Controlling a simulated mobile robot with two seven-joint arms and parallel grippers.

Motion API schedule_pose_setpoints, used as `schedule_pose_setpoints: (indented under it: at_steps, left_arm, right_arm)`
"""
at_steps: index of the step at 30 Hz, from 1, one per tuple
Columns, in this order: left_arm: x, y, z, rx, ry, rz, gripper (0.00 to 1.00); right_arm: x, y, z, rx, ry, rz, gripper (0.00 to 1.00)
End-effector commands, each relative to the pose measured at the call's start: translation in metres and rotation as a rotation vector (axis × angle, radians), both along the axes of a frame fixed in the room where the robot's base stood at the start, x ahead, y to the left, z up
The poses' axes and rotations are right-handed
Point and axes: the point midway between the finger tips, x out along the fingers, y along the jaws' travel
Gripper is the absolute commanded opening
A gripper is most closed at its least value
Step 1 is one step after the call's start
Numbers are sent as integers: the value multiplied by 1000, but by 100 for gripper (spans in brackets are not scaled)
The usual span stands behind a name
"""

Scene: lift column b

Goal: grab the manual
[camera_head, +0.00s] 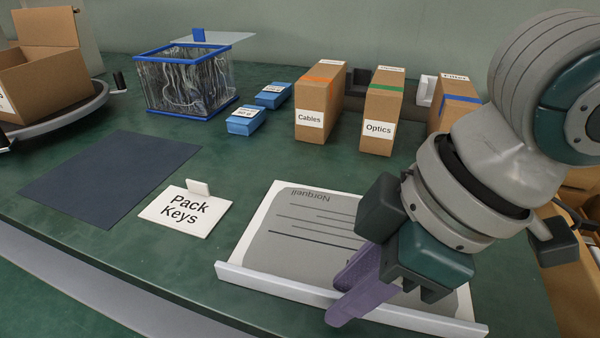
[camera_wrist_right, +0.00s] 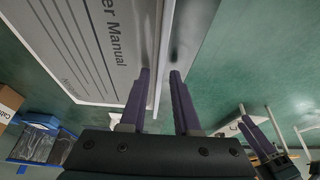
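The manual (camera_head: 300,238) lies on the green table in front of me, a grey cover with lines of print on a white border. A raised white strip (camera_head: 285,286) runs along its near edge. My right gripper (camera_head: 350,290) is at this edge, right of its middle, hiding part of the cover. In the right wrist view its purple fingers (camera_wrist_right: 160,80) are apart, with the strip's line running between them; contact is not clear. The cover (camera_wrist_right: 85,45) reads "User Manual" there. What looks like my left gripper (camera_wrist_right: 258,132) shows small at lower right; its opening is unclear.
A "Pack Keys" sign (camera_head: 178,212) and dark mat (camera_head: 110,175) lie left of the manual. Behind stand the Cables box (camera_head: 318,100), Optics box (camera_head: 382,115), blue small boxes (camera_head: 243,122) and a blue-framed clear bin (camera_head: 185,85). Bare table lies between manual and boxes.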

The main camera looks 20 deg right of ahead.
Motion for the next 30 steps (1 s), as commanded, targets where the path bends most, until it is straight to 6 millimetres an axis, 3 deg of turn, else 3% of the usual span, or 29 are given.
schedule_pose_setpoints:
  at_steps: [8,30]
  left_arm:
    - [0,1,0,2,0,-1,50]
    - [1,-2,0,-9,-2,6,50]
  right_arm:
    - [0,0,0,0,0,0,0]
    - [0,0,0,0,0,0,0]
